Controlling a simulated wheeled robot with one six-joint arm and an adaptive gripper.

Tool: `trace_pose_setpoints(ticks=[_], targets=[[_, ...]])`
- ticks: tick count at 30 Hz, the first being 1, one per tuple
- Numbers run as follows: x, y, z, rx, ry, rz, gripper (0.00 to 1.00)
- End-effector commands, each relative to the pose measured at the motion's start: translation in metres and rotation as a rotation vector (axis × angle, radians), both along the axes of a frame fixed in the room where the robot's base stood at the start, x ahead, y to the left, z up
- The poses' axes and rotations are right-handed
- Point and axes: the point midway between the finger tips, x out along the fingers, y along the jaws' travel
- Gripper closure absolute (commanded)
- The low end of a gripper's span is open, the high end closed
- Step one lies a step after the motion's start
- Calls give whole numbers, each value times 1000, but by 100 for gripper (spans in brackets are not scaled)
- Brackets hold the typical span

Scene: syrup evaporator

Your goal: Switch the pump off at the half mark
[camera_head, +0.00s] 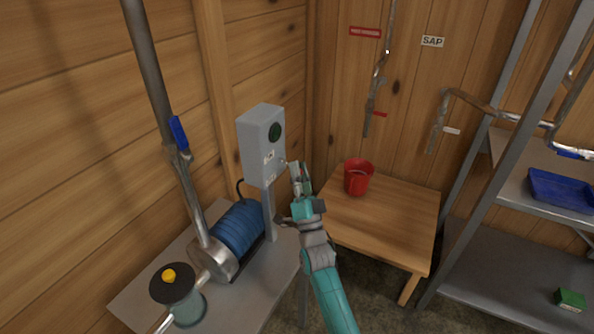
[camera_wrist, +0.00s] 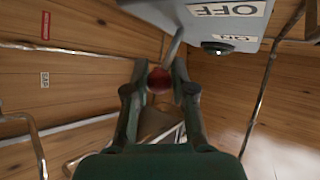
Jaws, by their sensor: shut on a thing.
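The grey switch box (camera_head: 257,147) stands on a post beside the blue pump (camera_head: 240,228). It has a dark green round face (camera_head: 275,132) and small labels. In the wrist view the OFF label (camera_wrist: 228,9) and ON label (camera_wrist: 223,40) appear upside down. A grey lever (camera_wrist: 174,46) runs from the box to a red ball knob (camera_wrist: 159,80). My gripper (camera_head: 298,170) is at the right side of the box. In the wrist view its fingers (camera_wrist: 159,88) are shut on the red knob. I cannot tell the lever's setting exactly.
A red cup (camera_head: 358,178) stands on the wooden table (camera_head: 400,215) to the right. A jar with a yellow-topped lid (camera_head: 172,283) stands at the lower left; its level is unclear. Metal shelves (camera_head: 490,250) at the right hold a blue tray (camera_head: 560,190). Pipes run along the walls.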

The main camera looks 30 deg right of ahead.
Motion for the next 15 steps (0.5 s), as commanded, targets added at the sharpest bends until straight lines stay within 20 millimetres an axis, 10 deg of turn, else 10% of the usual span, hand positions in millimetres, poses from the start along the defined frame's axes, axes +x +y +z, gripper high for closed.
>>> trace_pose_setpoints(ticks=[15], targets=[[5,6,-10,47,-51,2,100]])
